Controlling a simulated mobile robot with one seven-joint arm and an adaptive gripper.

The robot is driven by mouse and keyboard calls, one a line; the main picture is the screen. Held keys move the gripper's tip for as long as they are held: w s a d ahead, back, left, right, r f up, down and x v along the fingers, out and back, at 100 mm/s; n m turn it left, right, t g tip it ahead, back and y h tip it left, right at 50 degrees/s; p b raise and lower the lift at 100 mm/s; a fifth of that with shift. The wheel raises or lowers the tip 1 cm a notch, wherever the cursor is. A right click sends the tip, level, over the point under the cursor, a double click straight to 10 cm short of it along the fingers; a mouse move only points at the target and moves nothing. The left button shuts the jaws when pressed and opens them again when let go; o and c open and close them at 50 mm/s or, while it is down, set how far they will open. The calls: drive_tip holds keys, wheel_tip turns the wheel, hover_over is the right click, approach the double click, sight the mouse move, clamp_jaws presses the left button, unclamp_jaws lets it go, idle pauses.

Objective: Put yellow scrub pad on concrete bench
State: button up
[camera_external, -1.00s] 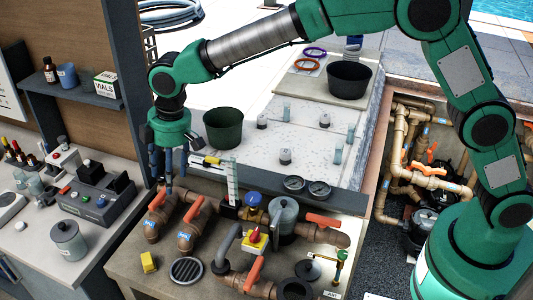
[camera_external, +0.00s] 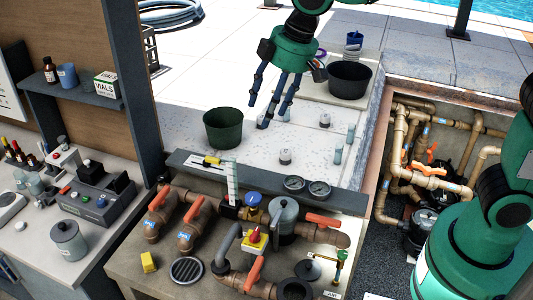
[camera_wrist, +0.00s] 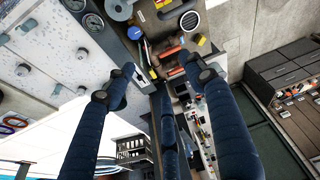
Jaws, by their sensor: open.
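The yellow scrub pad, a small yellow block (camera_external: 149,262), lies on the front left of the tan, concrete-looking bench (camera_external: 125,268), left of a round grate. In the wrist view a small yellow patch (camera_wrist: 200,39) beside a round grate looks like the same pad. My gripper (camera_external: 268,120) is open and empty, its dark blue fingers pointing down in the air above the pale speckled slab behind the pipe bench. The wrist view shows its spread fingers (camera_wrist: 160,72) with nothing between them. I cannot tell for certain which surface is the concrete bench.
Brown pipes with orange handles (camera_external: 190,225) crowd the bench behind and right of the pad. A dark green pot (camera_external: 223,128), small vials and weights stand on the slab. A black pot (camera_external: 349,80) stands at the back. A side counter (camera_external: 105,232) holds instruments.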

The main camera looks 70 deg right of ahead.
drive_tip(key=s+d+m, duration=0.1)
drive_tip(key=s+d, duration=0.1)
drive_tip(key=s, duration=0.8)
drive_tip(key=s+d+f+m+t, duration=0.1)
drive_tip(key=s+d, duration=0.2)
drive_tip(key=s, duration=0.7)
drive_tip(key=s+d+f+m+t, duration=0.1)
drive_tip(key=s+d, duration=0.2)
drive_tip(key=s, duration=0.8)
drive_tip(key=shift+f+m+h, duration=0.25)
drive_tip(key=shift+m+h, duration=0.05)
drive_tip(key=shift+f, duration=0.1)
wheel_tip(320, 180, down, 9)
drive_tip(key=b, duration=0.9)
drive_tip(key=shift+f, duration=0.1)
wheel_tip(320, 180, down, 9)
drive_tip(key=b, duration=0.9)
drive_tip(key=shift+f+b, duration=0.15)
drive_tip(key=shift+b, duration=0.25)
